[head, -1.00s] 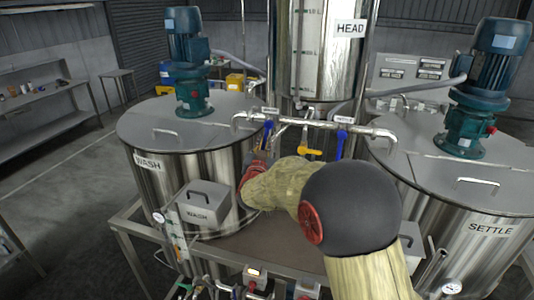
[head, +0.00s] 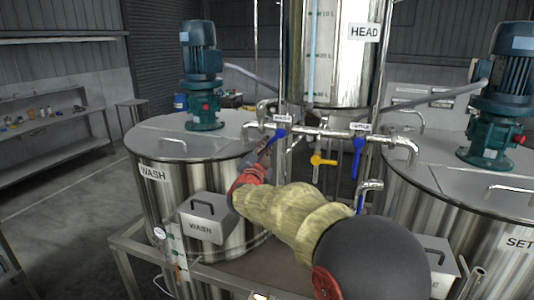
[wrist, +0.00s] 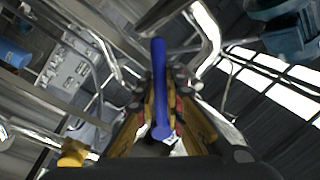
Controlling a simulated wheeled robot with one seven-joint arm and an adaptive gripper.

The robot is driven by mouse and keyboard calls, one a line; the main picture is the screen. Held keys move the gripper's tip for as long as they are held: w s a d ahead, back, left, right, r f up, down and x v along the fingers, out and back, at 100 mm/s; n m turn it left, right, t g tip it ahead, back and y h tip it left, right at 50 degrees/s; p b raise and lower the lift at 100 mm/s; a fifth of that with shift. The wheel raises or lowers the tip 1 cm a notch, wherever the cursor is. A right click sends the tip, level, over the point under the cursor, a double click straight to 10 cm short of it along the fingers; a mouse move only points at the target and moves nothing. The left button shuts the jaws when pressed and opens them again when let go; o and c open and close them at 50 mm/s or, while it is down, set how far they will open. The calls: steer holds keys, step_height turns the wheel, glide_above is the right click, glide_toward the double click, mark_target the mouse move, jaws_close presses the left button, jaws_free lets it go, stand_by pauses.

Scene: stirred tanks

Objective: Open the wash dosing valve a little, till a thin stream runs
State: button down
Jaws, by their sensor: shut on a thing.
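The wash dosing valve's blue lever (head: 281,133) sits on the horizontal pipe below the head tank, under a small tag. It slants down to the left toward my gripper (head: 266,150). In the wrist view the blue lever (wrist: 159,85) runs between the two fingers of my gripper (wrist: 160,112), which is shut on it. The pipe's left outlet (head: 246,131) bends down over the wash tank (head: 165,205). I can make out no stream there; the view is too small to be sure.
The settle valve's blue lever (head: 357,157) hangs down to the right. A yellow lever (head: 322,161) sits between them under the head tank (head: 335,60). The settle tank (head: 470,215) stands at right. A grey WASH box (head: 204,217) stands in front of the wash tank.

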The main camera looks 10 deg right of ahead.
stand_by(0.4)
steer(key=c, duration=1.9)
jaws_free()
steer(key=v, duration=1.2)
